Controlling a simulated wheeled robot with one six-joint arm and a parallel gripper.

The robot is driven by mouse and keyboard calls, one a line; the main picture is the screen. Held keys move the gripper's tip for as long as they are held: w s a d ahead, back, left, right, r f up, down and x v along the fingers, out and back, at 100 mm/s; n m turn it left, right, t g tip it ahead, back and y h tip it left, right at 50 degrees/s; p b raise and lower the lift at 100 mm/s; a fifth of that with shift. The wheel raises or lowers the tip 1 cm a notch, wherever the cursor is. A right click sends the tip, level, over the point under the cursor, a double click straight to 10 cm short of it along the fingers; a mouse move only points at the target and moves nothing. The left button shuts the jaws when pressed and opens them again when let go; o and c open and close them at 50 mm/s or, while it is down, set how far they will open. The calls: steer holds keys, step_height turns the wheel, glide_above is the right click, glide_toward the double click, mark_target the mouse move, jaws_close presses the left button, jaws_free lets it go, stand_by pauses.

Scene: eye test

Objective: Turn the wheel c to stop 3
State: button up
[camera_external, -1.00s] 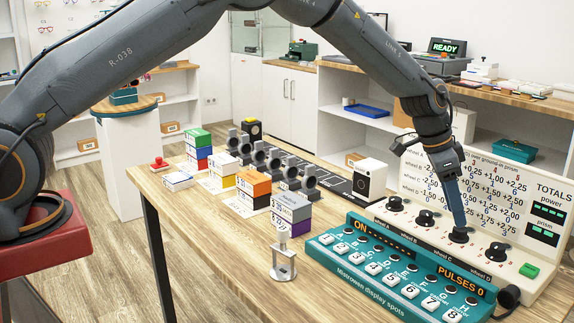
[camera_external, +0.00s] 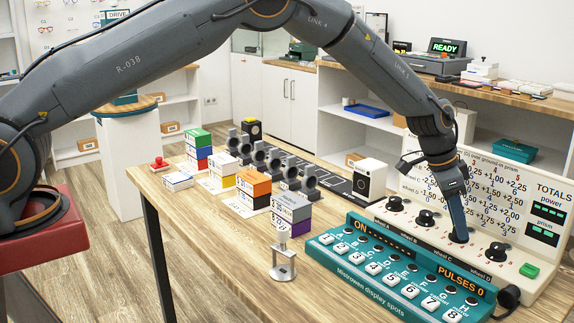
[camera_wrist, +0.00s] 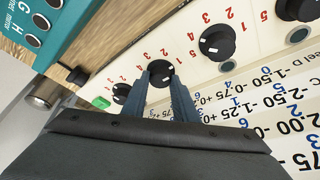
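Wheel C (camera_external: 458,236) is a black knob, third from the left in the row of knobs on the pale panel (camera_external: 388,217). My gripper (camera_external: 459,232) points down at it from above. In the wrist view, my gripper's two blue-grey fingers (camera_wrist: 158,85) stand apart on either side of wheel C (camera_wrist: 160,70). I cannot tell whether they press on it. Red stop numbers are printed around the knob, some hidden by the fingers. I cannot read which stop wheel C points to.
Wheel B (camera_external: 425,218) and wheel D (camera_external: 497,252) stand close on either side; wheel A (camera_external: 395,204) is farther left. A green button (camera_external: 529,270) is at the panel's right. A teal keypad box (camera_external: 330,250) lies in front. The numbered board (camera_external: 480,165) rises behind.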

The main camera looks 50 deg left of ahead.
steer(key=shift+n, duration=0.4)
steer(key=n+y, duration=0.1)
steer(key=n, duration=0.1)
steer(key=shift+s+d+n+t, duration=0.1)
steer(key=shift+d+n+t, duration=0.05)
steer(key=shift+n+t, duration=0.25)
steer(key=n+y+b, duration=0.1)
steer(key=n, duration=0.1)
steer(key=n+b, duration=0.1)
steer(key=n, duration=0.1)
steer(key=shift+d+f+t+y, duration=0.1)
steer(key=shift+d+t+y, duration=0.1)
steer(key=shift+t+y, duration=0.15)
steer(key=n+y+b, duration=0.2)
steer(key=n+b, duration=0.3)
steer(key=shift+d+n, duration=0.15)
steer(key=shift+n, duration=0.25)
steer(key=shift+d+n+g+y+b, duration=0.1)
steer(key=shift+n+g+y+b, duration=0.6)
steer(key=shift+n+b, duration=1.05)
steer(key=shift+n, duration=0.35)
